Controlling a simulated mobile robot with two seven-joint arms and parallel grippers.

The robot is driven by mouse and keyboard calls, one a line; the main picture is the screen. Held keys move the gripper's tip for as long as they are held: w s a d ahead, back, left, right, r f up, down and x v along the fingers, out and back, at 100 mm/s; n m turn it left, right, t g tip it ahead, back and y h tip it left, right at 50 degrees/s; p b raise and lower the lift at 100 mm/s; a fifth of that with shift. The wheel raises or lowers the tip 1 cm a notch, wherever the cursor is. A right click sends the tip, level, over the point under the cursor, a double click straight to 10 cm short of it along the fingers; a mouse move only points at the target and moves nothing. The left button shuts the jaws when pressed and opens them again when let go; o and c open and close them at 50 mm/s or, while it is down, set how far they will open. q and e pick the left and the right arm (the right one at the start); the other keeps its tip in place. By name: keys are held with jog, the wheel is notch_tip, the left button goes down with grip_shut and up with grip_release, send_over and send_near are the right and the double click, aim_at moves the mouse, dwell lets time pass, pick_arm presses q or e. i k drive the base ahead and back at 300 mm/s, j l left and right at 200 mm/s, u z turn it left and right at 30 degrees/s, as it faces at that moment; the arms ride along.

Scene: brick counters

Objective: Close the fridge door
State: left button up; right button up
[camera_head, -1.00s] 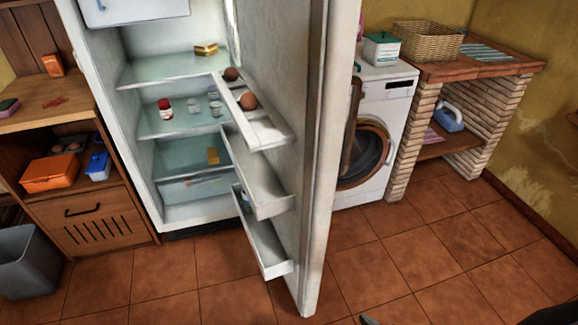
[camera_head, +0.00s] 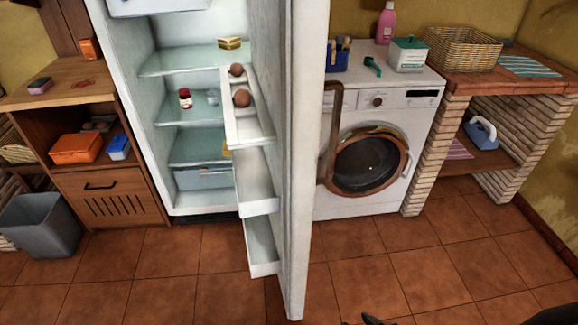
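The white fridge (camera_head: 143,120) stands upright at the left of centre, with its inside showing. Its door (camera_head: 295,160) stands wide open, jutting toward me and seen nearly edge-on. The door's inner side carries shelves (camera_head: 258,195), the upper one with two brown eggs (camera_head: 241,97). A brown handle (camera_head: 331,135) shows on the door's outer side, in front of the washing machine. A small dark piece at the bottom edge right of the door may be part of my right gripper, but its fingers cannot be made out. My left gripper is not in view.
A washing machine (camera_head: 360,195) stands right of the door, beside a brick counter (camera_head: 470,83). A wooden cabinet (camera_head: 110,185) and a grey bin (camera_head: 42,222) stand to the left. The tiled floor (camera_head: 190,280) in front is clear.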

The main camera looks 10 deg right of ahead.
aim_at(273, 142)
jog(key=l+u, duration=0.3)
jog(key=l, duration=1.2)
